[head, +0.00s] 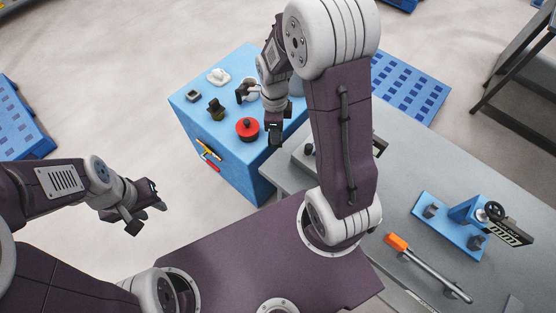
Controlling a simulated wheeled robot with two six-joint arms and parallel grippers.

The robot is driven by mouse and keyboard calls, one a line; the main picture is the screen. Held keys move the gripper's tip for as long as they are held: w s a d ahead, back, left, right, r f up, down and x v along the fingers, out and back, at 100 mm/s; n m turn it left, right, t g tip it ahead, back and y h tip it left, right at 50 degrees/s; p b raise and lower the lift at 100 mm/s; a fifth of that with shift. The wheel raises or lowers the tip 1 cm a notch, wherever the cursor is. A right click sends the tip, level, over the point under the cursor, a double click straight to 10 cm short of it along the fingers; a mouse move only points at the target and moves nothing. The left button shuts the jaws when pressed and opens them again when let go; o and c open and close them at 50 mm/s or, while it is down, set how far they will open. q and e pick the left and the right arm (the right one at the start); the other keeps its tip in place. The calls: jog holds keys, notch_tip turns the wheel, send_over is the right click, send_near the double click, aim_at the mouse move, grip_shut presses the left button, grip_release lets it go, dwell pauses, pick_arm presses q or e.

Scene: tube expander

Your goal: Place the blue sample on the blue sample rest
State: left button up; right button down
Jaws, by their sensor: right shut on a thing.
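My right gripper (275,137) hangs over the front right edge of a light blue cabinet (235,165). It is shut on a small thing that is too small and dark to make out. I cannot tell its colour or confirm that it is the blue sample. No blue sample rest can be picked out for certain. My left gripper (146,214) is open and empty over the floor at the left, apart from everything.
The grey table (400,190) holds a blue-based device (450,226) and an orange-handled tool (397,242). My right arm hides part of the table.

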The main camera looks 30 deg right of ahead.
jog(key=f+m+b, duration=0.1)
jog(key=m, duration=0.1)
jog(key=d+f+m+b, duration=0.1)
jog(key=m, duration=0.1)
jog(key=d+f+m+b, duration=0.1)
jog(key=m, duration=0.1)
jog(key=shift+s+f+m, duration=0.15)
jog(key=shift+s+m, duration=0.15)
jog(key=shift+w+d+f+m, duration=0.1)
jog(key=shift+m, duration=0.4)
notch_tip(320, 180, down, 9)
jog(key=shift+f+b, duration=0.1)
jog(key=shift+b, duration=0.4)
jog(key=shift+f, duration=0.4)
